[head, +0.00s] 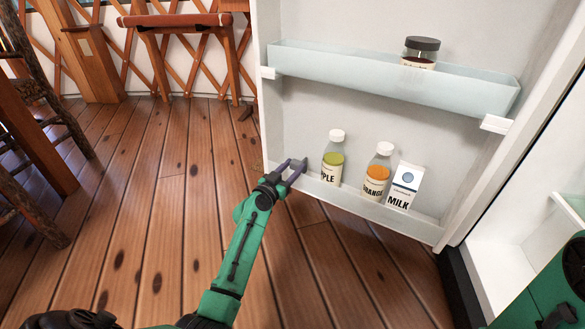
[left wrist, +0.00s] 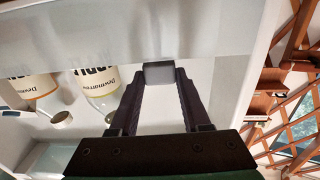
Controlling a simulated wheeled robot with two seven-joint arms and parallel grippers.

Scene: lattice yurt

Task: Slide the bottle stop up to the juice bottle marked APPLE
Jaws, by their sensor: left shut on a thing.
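The APPLE juice bottle (head: 333,160), white-capped with yellow-green juice, stands in the lower door shelf (head: 307,182). My left gripper (head: 293,170) is at the left end of that shelf, left of the bottle and apart from it. In the left wrist view its fingers are shut on the bottle stop (left wrist: 158,73), a small grey block at the fingertips. The nearest bottle there (left wrist: 98,90) appears upside down, its label partly cut off, with a gap between it and the stop. In the head view the stop is hard to tell from the fingers. My right gripper is out of view.
Right of APPLE in the lower shelf stand an orange juice bottle (head: 377,172) and a MILK carton (head: 404,186). A dark-lidded jar (head: 420,53) sits in the upper shelf (head: 390,82). Wooden floor (head: 150,220) lies open left of the door.

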